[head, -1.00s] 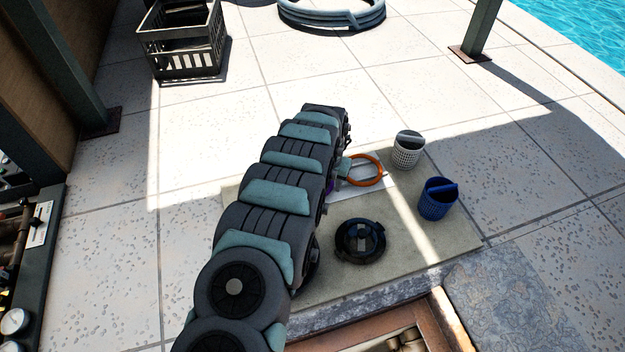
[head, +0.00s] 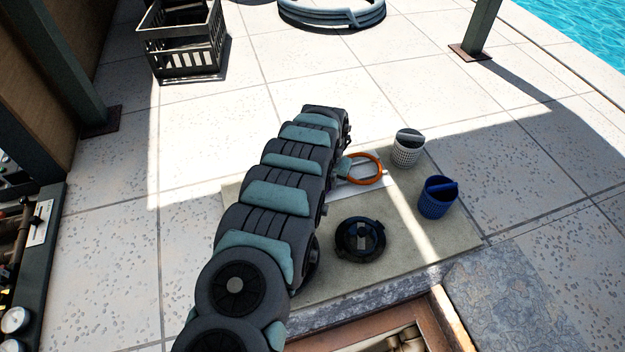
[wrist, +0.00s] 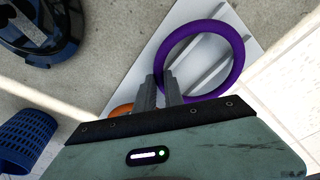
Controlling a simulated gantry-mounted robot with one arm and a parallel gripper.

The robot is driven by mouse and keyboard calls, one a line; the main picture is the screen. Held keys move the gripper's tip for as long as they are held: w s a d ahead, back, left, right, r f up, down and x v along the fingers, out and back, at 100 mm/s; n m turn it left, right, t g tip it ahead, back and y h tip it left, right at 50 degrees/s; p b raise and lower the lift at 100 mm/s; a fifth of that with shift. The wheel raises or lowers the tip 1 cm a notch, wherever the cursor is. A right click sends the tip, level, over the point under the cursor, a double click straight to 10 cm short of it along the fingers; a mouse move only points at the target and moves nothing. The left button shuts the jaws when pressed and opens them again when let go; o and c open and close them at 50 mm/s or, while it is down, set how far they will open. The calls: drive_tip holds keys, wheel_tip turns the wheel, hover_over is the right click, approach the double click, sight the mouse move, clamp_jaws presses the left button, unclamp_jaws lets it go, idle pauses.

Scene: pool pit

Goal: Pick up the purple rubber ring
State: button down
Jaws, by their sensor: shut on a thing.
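The purple rubber ring (wrist: 238,58) shows in the wrist view, just beyond my fingers, above a white ribbed board (wrist: 262,22). My gripper (wrist: 162,80) is shut on the near left part of its rim. I cannot tell whether the ring touches the board or hangs above it. In the head view my arm hides the purple ring and my fingertips.
An orange ring (head: 379,171) lies beside my arm on the board. A white basket (head: 407,152), a blue basket (head: 437,200) and a black round part (head: 346,247) stand on the mat (head: 420,255). A black crate (head: 187,62) is further back. An open pit lies at the front.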

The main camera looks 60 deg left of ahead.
idle(0.4)
drive_tip(key=shift+r, duration=0.85)
wheel_tip(320, 180, up, 18)
drive_tip(key=p, duration=0.9)
drive_tip(key=shift+r, duration=0.2)
